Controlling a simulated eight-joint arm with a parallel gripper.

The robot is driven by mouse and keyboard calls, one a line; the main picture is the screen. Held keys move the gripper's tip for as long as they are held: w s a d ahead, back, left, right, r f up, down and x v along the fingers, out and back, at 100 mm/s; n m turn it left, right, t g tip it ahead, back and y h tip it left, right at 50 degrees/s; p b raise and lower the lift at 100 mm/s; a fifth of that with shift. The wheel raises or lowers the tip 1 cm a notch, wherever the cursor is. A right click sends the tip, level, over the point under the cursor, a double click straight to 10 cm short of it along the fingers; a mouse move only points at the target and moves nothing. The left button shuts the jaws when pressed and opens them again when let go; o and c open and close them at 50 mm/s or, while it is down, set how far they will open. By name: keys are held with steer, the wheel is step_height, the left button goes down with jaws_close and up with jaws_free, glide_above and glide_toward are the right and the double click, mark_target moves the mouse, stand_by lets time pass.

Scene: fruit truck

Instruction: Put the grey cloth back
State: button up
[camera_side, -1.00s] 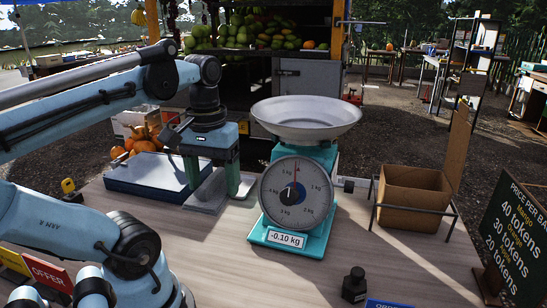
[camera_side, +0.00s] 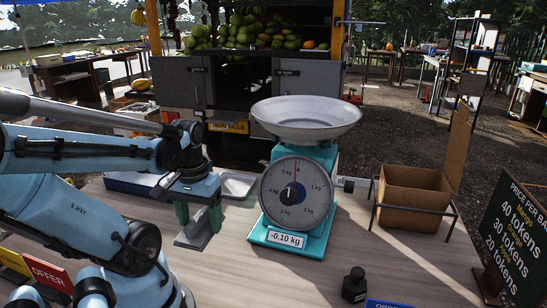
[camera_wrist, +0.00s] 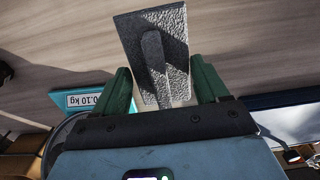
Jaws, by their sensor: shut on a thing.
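The grey cloth (camera_side: 194,235) is below my gripper (camera_side: 198,214) in the side view, left of the scale, at or just above the wooden counter; I cannot tell whether it touches the wood. In the wrist view the cloth (camera_wrist: 178,22) is a flat, dark, textured rectangle with a raised strip along its middle. My gripper (camera_wrist: 160,84) has its green fingers on either side of the cloth's near part and is shut on it. Where the fingers meet it is partly hidden.
A teal scale (camera_side: 287,240) with a wide pan stands to the right and reads -0.10 kg. A pale shallow tray (camera_side: 238,186) and a dark blue box (camera_side: 128,186) lie behind my gripper. A cardboard box (camera_side: 412,190) is farther right.

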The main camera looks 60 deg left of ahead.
steer(key=s+a+f, duration=0.2)
steer(key=a, duration=0.1)
steer(key=a+f, duration=0.1)
steer(key=a, duration=0.1)
steer(key=shift+s+a+f, duration=0.1)
steer(key=shift+s+f, duration=0.2)
steer(key=shift+s, duration=0.1)
steer(key=shift+f, duration=2)
steer(key=shift+f, duration=0.1)
steer(key=o, duration=1.1)
steer(key=shift+r, duration=6.15)
